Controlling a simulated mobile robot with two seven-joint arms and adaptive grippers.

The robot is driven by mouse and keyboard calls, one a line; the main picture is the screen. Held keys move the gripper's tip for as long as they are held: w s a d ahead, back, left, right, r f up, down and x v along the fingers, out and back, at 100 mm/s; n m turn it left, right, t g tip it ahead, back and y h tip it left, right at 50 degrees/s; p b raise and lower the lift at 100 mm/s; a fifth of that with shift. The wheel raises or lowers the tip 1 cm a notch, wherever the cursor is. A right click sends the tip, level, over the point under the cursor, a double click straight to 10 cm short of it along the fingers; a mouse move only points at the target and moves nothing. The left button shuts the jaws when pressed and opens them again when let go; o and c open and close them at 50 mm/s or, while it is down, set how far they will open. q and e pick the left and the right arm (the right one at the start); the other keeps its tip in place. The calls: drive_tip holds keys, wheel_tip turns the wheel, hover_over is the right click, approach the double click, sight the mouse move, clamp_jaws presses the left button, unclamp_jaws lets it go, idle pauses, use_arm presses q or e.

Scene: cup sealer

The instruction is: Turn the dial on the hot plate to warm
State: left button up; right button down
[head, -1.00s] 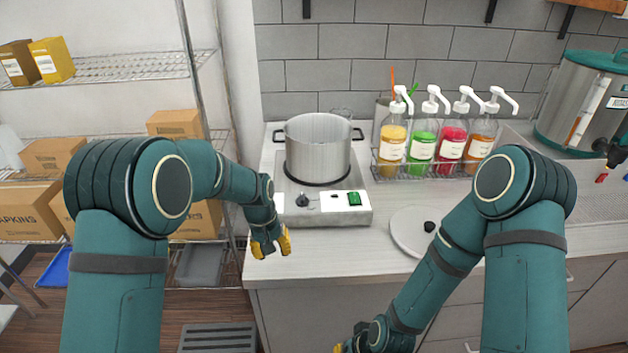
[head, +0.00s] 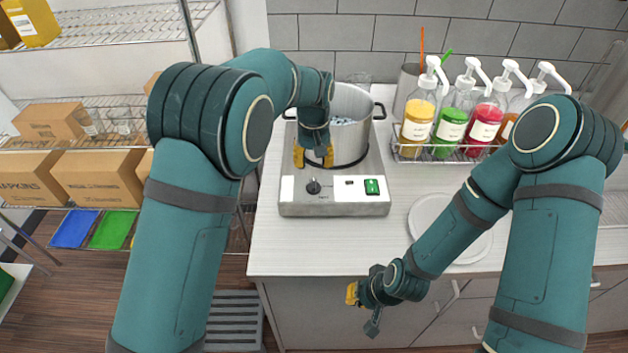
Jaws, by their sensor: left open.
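The hot plate (head: 335,208) stands on the counter with its front panel facing me. Its dark dial (head: 313,187) sits on the left part of the panel, and a green switch (head: 372,187) is on the right part. The dial's setting is too small to read. A metal pot (head: 352,135) stands on the hot plate, partly hidden by my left arm. My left gripper (head: 314,160) is open, pointing down just above and behind the dial, apart from it as far as I can tell. My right gripper (head: 362,308) hangs low in front of the counter, away from the hot plate; its jaws are unclear.
A rack of pump bottles (head: 450,125) stands right of the hot plate. A round white lid (head: 450,225) lies on the counter, partly behind my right arm. Shelves with boxes (head: 98,178) are at the left. The counter front (head: 310,250) is clear.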

sight(314, 183)
use_arm(q)
wheel_tip(314, 183, down, 8)
drive_tip(key=shift+r, duration=0.2)
clamp_jaws()
